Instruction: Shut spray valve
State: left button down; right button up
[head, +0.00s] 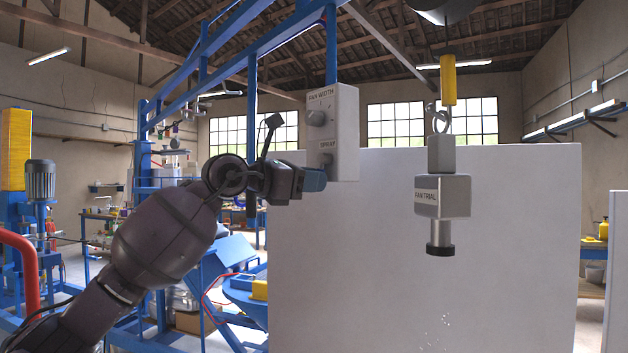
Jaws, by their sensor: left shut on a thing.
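A grey control box (345,125) hangs from the blue frame, with a "FAN WIDTH" knob (317,118) at the top and a "SPRAY" label (326,145) below it. My left gripper (316,180) reaches in from the left and is shut at the lower part of the box, just under the "SPRAY" label. The spray valve there is hidden behind the fingers. A grey spray head marked "FAN TRIAL" (441,196) hangs to the right, its dark nozzle pointing down. My right gripper is not in view.
A large pale panel (520,230) stands behind the spray head, with small white specks (444,322) near its bottom. A yellow piece (448,80) and hook hold the spray head. Blue beams (250,38) run overhead. Blue machinery and a red pipe (28,275) stand at the left.

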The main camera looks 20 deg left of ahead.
aim_at(316, 161)
pick_arm(q)
jog(key=r+m, duration=0.1)
jog(key=m, duration=0.2)
jog(key=w+a+r+m+y+p, duration=0.1)
jog(key=m, duration=0.2)
jog(key=a+r+m+y, duration=0.1)
jog(key=m, duration=0.2)
jog(key=shift+w+a+m, duration=0.15)
jog(key=shift+a+m, duration=0.05)
jog(key=shift+m, duration=0.1)
jog(key=shift+r+m+y+p, duration=0.4)
jog(key=shift+m+y, duration=0.1)
jog(key=shift+m, duration=0.4)
jog(key=shift+r+m, duration=0.25)
jog(key=shift+m, duration=0.35)
jog(key=shift+m+t, duration=0.3)
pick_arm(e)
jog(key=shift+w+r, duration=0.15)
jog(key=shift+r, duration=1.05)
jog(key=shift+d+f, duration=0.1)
